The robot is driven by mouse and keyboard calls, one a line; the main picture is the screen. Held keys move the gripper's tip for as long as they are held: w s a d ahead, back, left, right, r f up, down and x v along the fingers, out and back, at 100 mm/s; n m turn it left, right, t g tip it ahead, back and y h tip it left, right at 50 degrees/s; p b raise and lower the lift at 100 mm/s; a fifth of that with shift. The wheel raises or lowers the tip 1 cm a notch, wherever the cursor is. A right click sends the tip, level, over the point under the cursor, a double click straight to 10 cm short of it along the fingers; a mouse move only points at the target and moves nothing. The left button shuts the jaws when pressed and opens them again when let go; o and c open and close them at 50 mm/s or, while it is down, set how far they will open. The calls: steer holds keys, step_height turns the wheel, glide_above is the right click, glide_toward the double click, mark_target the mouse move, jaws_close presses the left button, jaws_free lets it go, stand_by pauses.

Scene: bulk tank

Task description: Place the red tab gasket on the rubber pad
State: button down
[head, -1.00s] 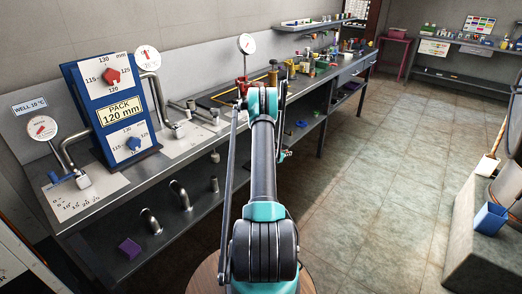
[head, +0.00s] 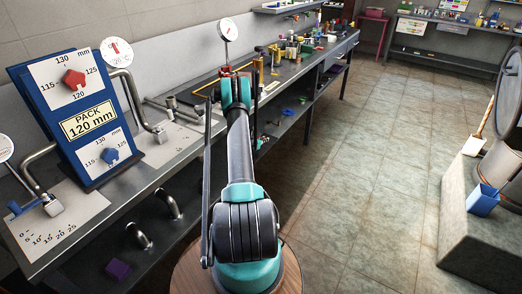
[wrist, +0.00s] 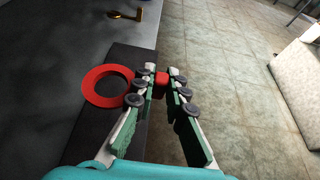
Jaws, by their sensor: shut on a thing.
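The red tab gasket (wrist: 107,70) is a flat ring in the wrist view, with a small red tab (wrist: 162,78) on its right side. My gripper (wrist: 163,74) is shut on this tab, one finger on each side, and the ring sticks out to the left of the fingers. A darker flat strip, which looks like the rubber pad (wrist: 146,58), lies under the ring in that view, along the bench edge. I cannot tell whether the gasket touches it.
A brass-coloured part (wrist: 138,16) lies on the dark bench beyond the gasket. The bench (head: 170,150) carries a blue gauge board (head: 75,115), pipes and dials, with small items farther back. The tiled floor (head: 370,150) to the right is clear.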

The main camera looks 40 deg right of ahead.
mark_target(264, 152)
step_height(264, 152, down, 7)
steer(key=shift+r, duration=0.1)
steer(key=c, duration=1.6)
jaws_free()
steer(key=shift+o, duration=0.2)
